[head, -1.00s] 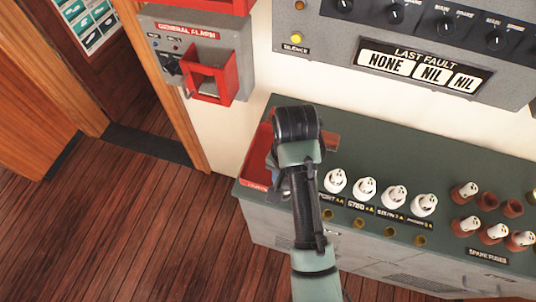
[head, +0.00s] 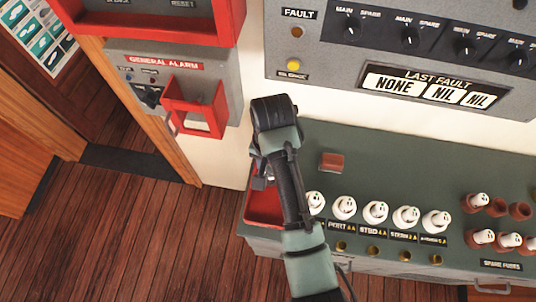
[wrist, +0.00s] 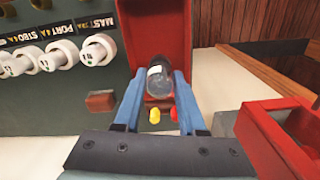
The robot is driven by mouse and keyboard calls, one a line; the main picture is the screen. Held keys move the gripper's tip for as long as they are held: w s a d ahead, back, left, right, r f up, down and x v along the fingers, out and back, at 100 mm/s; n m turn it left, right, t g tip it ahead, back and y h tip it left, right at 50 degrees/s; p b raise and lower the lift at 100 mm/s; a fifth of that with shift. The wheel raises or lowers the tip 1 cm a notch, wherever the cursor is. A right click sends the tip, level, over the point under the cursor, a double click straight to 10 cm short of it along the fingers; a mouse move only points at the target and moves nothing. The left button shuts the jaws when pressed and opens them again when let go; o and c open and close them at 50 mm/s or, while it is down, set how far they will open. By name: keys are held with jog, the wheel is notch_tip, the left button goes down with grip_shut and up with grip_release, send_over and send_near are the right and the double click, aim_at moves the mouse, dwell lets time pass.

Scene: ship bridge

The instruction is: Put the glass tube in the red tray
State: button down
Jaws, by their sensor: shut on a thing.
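The glass tube (wrist: 158,82) is clear with a dark end and a pale band. In the wrist view it sits between the blue fingers of my gripper (wrist: 157,88), which is shut on it. The red tray (wrist: 155,28) lies beyond and beneath the tube in that view. In the head view the red tray (head: 262,209) is at the left end of the green console top, partly covered by my arm. My gripper (head: 262,178) is over the tray's far part there, mostly hidden by my wrist. The tube cannot be made out in the head view.
A small red-brown block (head: 331,162) lies on the console right of the tray. White fuses (head: 375,212) stand in a row to the right. A red alarm guard (head: 200,110) juts from the wall at the left, close to my gripper in the wrist view.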

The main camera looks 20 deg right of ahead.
jog(key=shift+s+f, duration=0.25)
jog(key=shift+f, duration=0.25)
jog(key=shift+s+f, duration=0.2)
jog(key=shift+f, duration=0.3)
jog(key=shift+w+f+p, duration=0.2)
jog(key=shift+f+p, duration=0.25)
jog(key=shift+f, duration=1.9)
jog(key=shift+w, duration=0.1)
jog(key=shift+f, duration=0.2)
jog(key=shift+c, duration=2.4)
grip_release()
jog(key=shift+r, duration=0.15)
notch_tip(320, 180, up, 12)
jog(key=shift+r, duration=0.1)
